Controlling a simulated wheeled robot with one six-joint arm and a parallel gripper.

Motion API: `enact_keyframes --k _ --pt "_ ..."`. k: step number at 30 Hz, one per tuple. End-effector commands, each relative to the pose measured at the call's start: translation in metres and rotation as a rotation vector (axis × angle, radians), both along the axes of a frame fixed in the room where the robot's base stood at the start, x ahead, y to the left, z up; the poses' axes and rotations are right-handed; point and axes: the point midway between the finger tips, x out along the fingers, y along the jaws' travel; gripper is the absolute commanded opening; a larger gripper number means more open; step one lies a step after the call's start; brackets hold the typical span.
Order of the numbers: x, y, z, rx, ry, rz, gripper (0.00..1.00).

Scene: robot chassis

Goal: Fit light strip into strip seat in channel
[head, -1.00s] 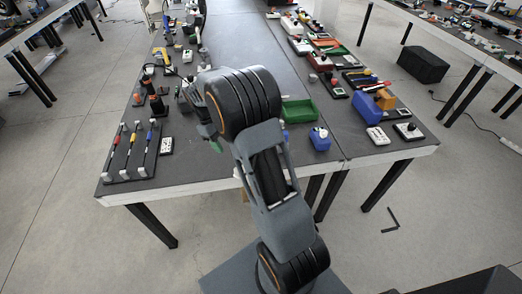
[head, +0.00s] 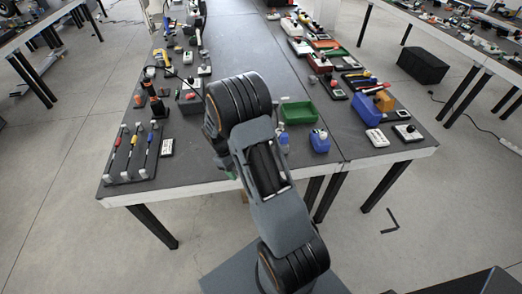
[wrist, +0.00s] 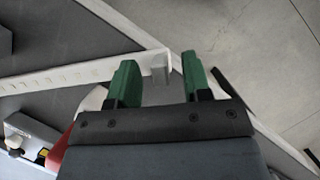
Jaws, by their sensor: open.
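My gripper (wrist: 159,64) is open in the wrist view, its two green fingers apart and nothing seen clamped. A long white bar (wrist: 75,74) with a row of small marks runs from the left edge to the fingers. A small grey block (wrist: 159,70) at its right end shows between the fingertips. I cannot tell whether the bar is the light strip or the channel, or whether the fingers touch the block. In the head view, my arm hides most of the gripper; a small green part (head: 229,173) shows near the table's front edge. No strip seat can be made out.
A rack with coloured cables (head: 130,152) stands at the table's front left. A green tray (head: 298,113) and a blue container (head: 320,141) are right of my arm. A red object (wrist: 58,152) lies at lower left in the wrist view. Floor shows beyond the table edge.

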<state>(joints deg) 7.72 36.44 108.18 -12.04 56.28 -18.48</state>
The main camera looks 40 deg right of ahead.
Motion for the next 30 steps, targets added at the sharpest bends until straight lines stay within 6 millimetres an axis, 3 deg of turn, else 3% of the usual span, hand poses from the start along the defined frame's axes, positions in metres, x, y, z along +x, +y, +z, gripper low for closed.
enact_keyframes --k 11,25,30 --pt "-0.0031 -0.0011 -0.0076 0.000 -0.001 0.000 0.45" --pt "-0.0029 -0.0010 -0.0073 0.000 -0.001 0.000 0.00" --pt "-0.0028 -0.0011 -0.0071 -0.001 -0.001 0.000 0.00"
